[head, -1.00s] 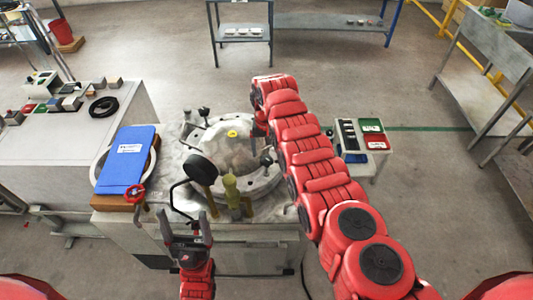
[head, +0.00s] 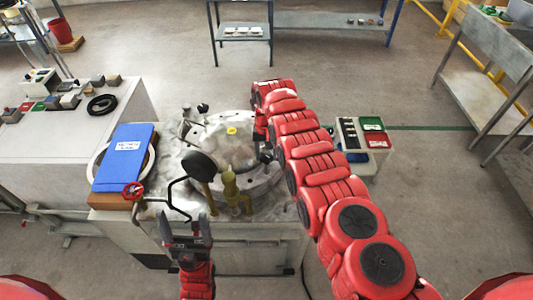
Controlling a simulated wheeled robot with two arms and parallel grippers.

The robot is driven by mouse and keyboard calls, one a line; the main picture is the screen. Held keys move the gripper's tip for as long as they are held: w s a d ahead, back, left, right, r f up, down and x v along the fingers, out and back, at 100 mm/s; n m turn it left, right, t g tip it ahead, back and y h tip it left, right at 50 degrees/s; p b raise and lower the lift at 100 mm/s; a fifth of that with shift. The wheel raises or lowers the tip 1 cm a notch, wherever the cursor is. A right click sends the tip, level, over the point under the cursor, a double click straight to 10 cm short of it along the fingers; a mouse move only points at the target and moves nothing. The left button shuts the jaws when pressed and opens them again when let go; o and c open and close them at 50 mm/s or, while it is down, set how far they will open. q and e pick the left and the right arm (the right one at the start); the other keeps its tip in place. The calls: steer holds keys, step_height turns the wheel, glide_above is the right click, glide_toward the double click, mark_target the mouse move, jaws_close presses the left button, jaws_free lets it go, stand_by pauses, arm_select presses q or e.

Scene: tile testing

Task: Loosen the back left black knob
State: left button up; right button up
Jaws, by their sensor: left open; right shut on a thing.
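The round metal lid (head: 215,150) of the test vessel sits on the metal bench, with a yellow spot on top. A black knob (head: 203,108) stands at its back left, clear of both grippers; another black knob (head: 266,156) is at its right. My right arm reaches over the lid's right side. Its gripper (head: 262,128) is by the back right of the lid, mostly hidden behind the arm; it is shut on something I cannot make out. My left gripper (head: 186,226) is open and empty at the bench's front edge, fingers pointing away from me.
A black round gauge (head: 199,166), a bent black handle and brass fittings (head: 231,188) stand at the lid's front. A blue binder (head: 124,157) and a red valve wheel (head: 132,191) are to the left. A side stand (head: 362,145) with coloured bins is at right.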

jaws_close()
